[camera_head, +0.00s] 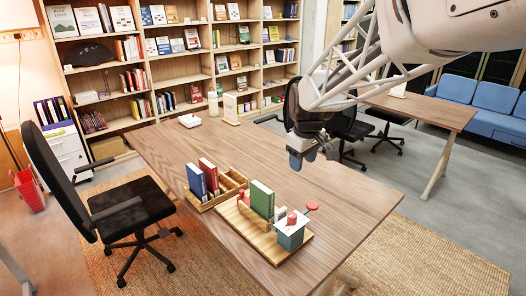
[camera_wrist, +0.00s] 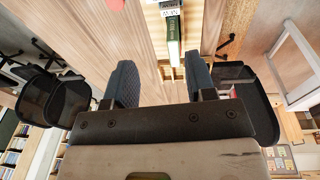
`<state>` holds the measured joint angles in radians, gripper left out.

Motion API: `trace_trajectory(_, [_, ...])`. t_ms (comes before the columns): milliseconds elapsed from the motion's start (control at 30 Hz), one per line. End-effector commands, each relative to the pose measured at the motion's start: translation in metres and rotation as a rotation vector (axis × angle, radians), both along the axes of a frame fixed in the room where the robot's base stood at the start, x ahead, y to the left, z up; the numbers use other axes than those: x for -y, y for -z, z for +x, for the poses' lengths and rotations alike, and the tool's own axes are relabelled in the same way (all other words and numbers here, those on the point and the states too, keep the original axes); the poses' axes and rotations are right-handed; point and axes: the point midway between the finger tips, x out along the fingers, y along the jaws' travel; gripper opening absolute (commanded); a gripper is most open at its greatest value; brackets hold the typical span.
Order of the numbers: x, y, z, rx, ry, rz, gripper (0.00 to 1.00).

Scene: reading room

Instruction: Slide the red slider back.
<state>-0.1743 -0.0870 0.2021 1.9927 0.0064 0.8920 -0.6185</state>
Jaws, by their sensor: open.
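A wooden board (camera_head: 270,244) on the table holds a green book (camera_head: 262,200), a grey-blue box (camera_head: 290,237) and several small red parts. One red part (camera_head: 244,196) stands left of the green book, a red knob (camera_head: 292,216) is by the box top, and a red disc (camera_head: 312,206) sticks out to the right. I cannot tell which is the red slider. My gripper (camera_head: 314,154) is above the table, behind and above the board, touching nothing. In the wrist view its fingers (camera_wrist: 160,80) are apart and empty; the green book (camera_wrist: 174,38) shows beyond them.
A wooden tray (camera_head: 230,187) with a blue book (camera_head: 196,181) and a red book (camera_head: 209,174) stands left of the board. A white object (camera_head: 190,120) lies at the table's far end. Office chairs (camera_head: 125,206) stand around.

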Motion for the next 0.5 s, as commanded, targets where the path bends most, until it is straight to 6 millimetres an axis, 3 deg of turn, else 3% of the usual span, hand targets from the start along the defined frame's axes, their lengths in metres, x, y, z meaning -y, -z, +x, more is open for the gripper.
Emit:
trace_trajectory(100, [-0.016,0.013,0.029,-0.009,-0.066,-0.007,0.51])
trace_trajectory(500, [-0.074,0.064,0.114,-0.027,-0.292,-0.03,0.51])
